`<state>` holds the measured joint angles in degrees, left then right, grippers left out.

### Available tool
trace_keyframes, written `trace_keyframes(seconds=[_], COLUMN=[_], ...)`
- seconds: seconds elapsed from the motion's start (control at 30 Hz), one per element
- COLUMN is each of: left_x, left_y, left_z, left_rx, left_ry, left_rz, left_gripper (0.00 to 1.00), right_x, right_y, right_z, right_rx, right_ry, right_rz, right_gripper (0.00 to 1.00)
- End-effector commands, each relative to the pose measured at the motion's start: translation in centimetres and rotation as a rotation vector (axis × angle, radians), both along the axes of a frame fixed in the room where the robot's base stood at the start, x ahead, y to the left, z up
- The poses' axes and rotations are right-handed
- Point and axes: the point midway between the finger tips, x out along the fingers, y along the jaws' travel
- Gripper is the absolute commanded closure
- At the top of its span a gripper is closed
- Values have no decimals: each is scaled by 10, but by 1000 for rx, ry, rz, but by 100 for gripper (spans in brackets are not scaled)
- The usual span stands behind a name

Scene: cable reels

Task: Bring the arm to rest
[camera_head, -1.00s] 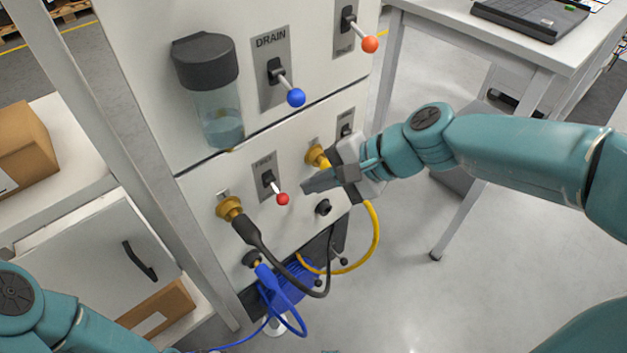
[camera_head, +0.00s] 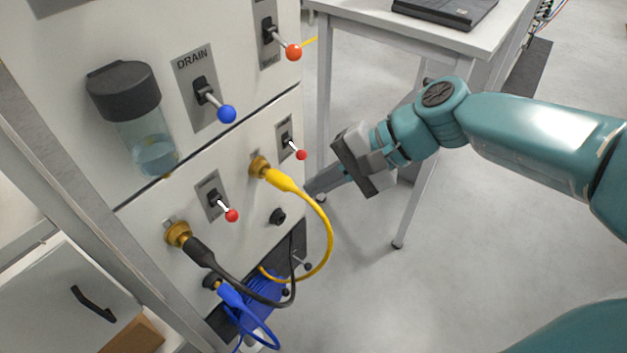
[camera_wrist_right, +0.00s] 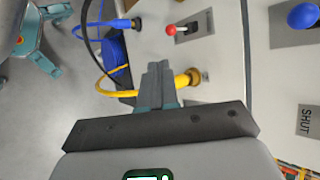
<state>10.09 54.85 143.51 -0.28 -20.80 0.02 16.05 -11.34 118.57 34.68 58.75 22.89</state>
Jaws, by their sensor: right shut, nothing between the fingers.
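My right gripper (camera_head: 322,184) is in the head view, to the right of the panel's lower right edge. It is shut and empty, apart from the yellow plug (camera_head: 277,176). In the right wrist view its fingers (camera_wrist_right: 157,82) are together in the middle, and the yellow plug (camera_wrist_right: 182,81) shows behind and to the right of them. The yellow plug sits in a brass socket on the panel, with its cable hanging in a loop. My right arm (camera_head: 540,135) reaches in from the right. My left gripper is not in view.
The white panel (camera_head: 150,225) carries a black plug (camera_head: 195,247), a blue plug (camera_head: 230,295), red-knobbed levers (camera_head: 232,215) and a blue DRAIN lever (camera_head: 226,114). A clear jar (camera_head: 153,150) hangs upper left. A white table (camera_head: 370,25) stands behind my arm. Floor lies open at lower right.

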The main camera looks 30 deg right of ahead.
Motion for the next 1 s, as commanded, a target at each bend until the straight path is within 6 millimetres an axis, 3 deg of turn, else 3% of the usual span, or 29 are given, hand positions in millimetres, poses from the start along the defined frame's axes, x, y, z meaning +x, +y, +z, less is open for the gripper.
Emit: trace_keyframes(seconds=[0.37, 0.47, 0.57, 0.73, 0.9, 1.0], left_x=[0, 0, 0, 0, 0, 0], left_y=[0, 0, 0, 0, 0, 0], left_z=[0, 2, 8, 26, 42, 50], left_rx=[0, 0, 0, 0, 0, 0], left_ry=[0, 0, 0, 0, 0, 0], left_rz=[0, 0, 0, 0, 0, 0], left_gripper=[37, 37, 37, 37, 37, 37], right_x=[-1, 3, 15, 21, -15, -45], right_y=[-1, 0, 2, 14, 42, 63], right_z=[0, -10, -48, -172, -279, -320], right_rx=[0, -13, -74, -297, -489, -548], right_ry=[1, 14, 59, 145, 132, 83], right_rz=[-1, 3, 20, 150, 399, 550], right_gripper=[100, 100, 100, 100, 100, 100])
